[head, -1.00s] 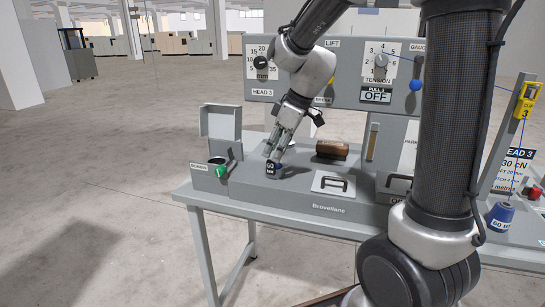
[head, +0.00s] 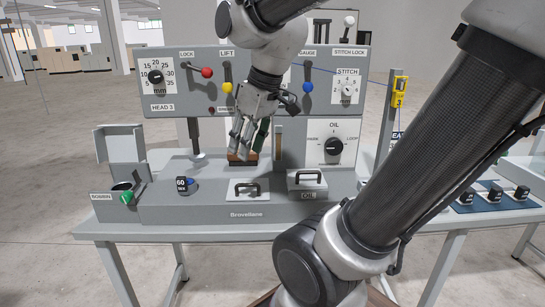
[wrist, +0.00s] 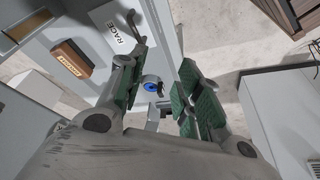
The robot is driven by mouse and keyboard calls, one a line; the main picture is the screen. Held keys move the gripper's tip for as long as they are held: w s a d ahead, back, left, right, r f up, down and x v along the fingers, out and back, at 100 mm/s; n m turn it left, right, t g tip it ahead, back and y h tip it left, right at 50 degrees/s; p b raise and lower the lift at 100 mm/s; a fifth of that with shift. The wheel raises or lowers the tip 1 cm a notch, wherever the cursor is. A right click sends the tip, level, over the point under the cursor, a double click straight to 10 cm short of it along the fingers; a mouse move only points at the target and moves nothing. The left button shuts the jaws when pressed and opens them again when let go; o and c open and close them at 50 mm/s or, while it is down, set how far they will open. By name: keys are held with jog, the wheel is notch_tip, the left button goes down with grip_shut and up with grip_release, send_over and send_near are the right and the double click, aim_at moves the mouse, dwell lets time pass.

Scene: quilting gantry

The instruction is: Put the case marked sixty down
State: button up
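The case marked 60 (head: 185,184) is a small dark piece with a white number and a blue part on its right side. It sits on the left of the grey machine bed (head: 215,211), with nothing touching it. My gripper (head: 244,148) is up and to the right of it, in front of a brown block. In the wrist view my gripper (wrist: 160,100) has its green-padded fingers spread apart with no object clasped. A round blue-centred thing (wrist: 152,87) shows beyond the gap; I cannot tell whether it is the case.
A green-knobbed bobbin holder (head: 125,190) is at left. Handled lids, one flat (head: 247,190) and one boxlike marked OIL (head: 307,185), lie to the right. A lever panel (head: 190,88) rises behind. Several dark pieces lie on a blue mat (head: 492,196).

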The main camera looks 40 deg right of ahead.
jog(key=s+d+f+m+h, duration=0.1)
jog(key=s+d+f+m, duration=0.1)
jog(key=s, duration=0.4)
jog(key=shift+s+d+m, duration=0.4)
jog(key=shift+d+m, duration=0.15)
jog(key=shift+m, duration=0.35)
jog(key=shift+f, duration=0.1)
